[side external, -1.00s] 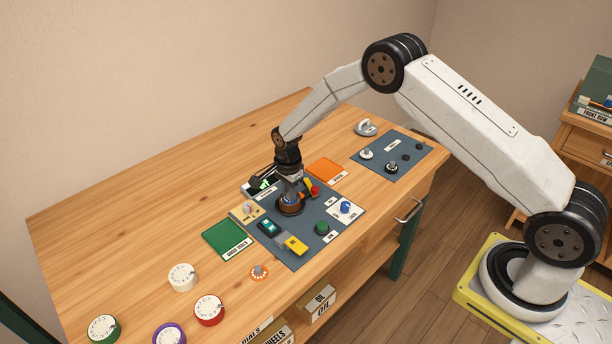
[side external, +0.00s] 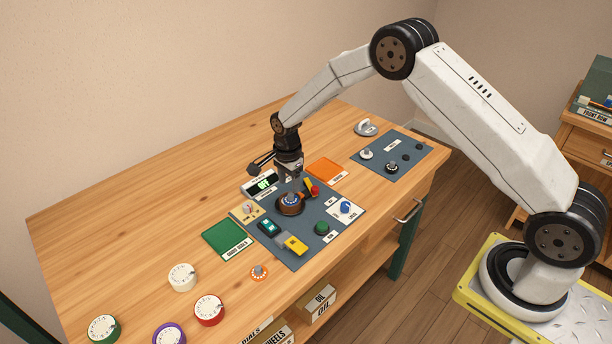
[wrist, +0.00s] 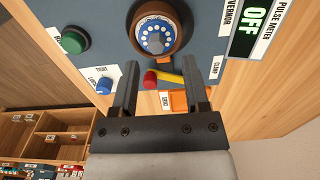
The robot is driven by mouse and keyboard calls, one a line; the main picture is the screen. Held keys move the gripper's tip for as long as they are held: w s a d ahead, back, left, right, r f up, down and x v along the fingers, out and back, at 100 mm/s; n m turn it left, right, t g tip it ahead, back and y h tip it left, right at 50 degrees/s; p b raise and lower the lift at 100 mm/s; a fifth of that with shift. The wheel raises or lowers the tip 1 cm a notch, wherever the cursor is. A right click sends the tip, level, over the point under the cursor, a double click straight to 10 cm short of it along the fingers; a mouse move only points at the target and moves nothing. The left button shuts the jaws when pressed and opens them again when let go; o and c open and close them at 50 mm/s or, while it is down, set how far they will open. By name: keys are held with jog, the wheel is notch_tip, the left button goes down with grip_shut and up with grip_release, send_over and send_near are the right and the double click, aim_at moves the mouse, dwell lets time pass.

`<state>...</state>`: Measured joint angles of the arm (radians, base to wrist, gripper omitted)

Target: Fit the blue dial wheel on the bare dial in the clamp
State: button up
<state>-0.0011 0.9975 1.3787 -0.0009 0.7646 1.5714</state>
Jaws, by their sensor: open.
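The blue dial wheel (wrist: 138,30), ringed with white finger holes around a grey centre, sits in the round brown holder (wrist: 185,42) on the blue-grey mat. It also shows in the side view (side external: 291,197). It looks flat and centred, but how well it is seated cannot be told. A yellow lever with a red knob (side external: 315,190) stands beside the holder, near a label reading CLAMP in the wrist view. My gripper (side external: 289,179) is above the wheel, apart from it, with open, empty fingers (wrist: 159,68).
A meter (side external: 262,184) reading OFF stands behind the holder. A green button (side external: 322,228), a blue knob (side external: 346,207) and an orange pad (side external: 327,170) lie around it. A green pad (side external: 226,239) and several loose dials (side external: 209,309) are front left. The left of the bench is clear.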

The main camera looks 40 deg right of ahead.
aim_at(292, 196)
notch_tip(292, 196, up, 8)
jog(key=shift+r, duration=0.25)
dwell(0.7)
jog(key=s+r+n+t, duration=0.1)
jog(key=s+r+n, duration=0.1)
jog(key=s+n, duration=0.7)
jog(key=s+r+n+t, duration=0.1)
jog(key=s+r+n, duration=0.1)
jog(key=s+n, duration=0.7)
jog(key=s, duration=0.8)
jog(key=shift+r+t, duration=0.25)
jog(key=shift+t, duration=0.05)
jog(key=shift+o, duration=0.2)
jog(key=shift+w, duration=0.1)
